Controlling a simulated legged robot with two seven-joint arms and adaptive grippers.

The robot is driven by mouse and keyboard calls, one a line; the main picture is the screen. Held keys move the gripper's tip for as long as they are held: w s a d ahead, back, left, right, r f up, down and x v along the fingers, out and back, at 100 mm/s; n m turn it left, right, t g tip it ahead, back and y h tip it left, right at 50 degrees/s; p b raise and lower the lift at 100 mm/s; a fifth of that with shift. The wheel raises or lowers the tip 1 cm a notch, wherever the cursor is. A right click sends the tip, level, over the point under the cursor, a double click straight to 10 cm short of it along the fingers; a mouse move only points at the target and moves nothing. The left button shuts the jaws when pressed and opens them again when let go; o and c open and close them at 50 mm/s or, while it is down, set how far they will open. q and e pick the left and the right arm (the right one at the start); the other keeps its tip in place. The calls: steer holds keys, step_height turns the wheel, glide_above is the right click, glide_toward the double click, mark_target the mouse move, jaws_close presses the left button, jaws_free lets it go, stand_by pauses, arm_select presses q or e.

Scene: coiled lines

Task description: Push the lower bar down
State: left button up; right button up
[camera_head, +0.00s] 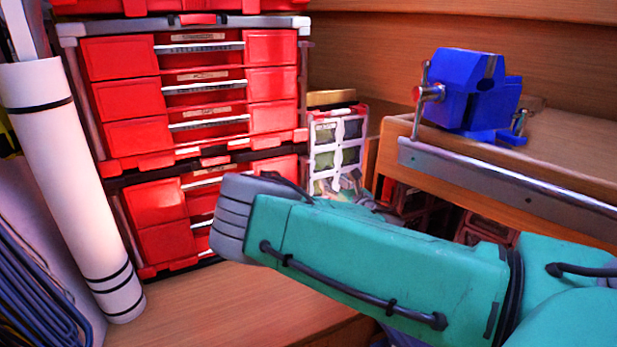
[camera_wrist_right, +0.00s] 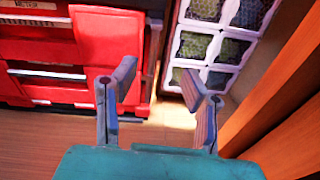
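The red drawer cabinet (camera_head: 135,240) stands at the left in the head view, with several light, bar-like drawer handles. A lower bar (camera_head: 207,182) crosses the bottom unit; the one below it is partly hidden by my right arm. I cannot tell which is the task's lower bar. In the wrist view a bar (camera_wrist_right: 47,75) crosses the red cabinet front, left of the fingers. My right gripper (camera_wrist_right: 158,82) is open and empty, its fingertips apart in front of the gap beside the cabinet. In the head view it is mostly hidden behind my teal arm. My left gripper is not in view.
A white rack with green compartments (camera_head: 323,133) stands right of the cabinet. A blue vise (camera_head: 465,95) sits on a wooden bench with a metal edge (camera_head: 500,178) at right. A white roll (camera_head: 70,180) and coiled blue lines (camera_head: 35,295) are at left. Wooden floor lies clear in front.

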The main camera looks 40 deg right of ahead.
mark_target(309, 161)
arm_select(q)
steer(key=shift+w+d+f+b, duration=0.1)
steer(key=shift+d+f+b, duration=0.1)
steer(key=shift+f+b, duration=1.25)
arm_select(e)
steer(key=shift+n+t, duration=0.3)
steer(key=shift+n, duration=0.3)
steer(key=shift+a+r+x, duration=0.1)
steer(key=shift+a+x, duration=0.05)
steer(key=shift+x, duration=2.3)
steer(key=shift+a+r+x, duration=0.1)
steer(key=shift+x, duration=2.3)
steer(key=shift+a+r+x, duration=0.1)
steer(key=shift+a+x, duration=0.05)
steer(key=shift+x, duration=2.3)
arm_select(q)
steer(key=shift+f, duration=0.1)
arm_select(e)
steer(key=shift+w, duration=0.1)
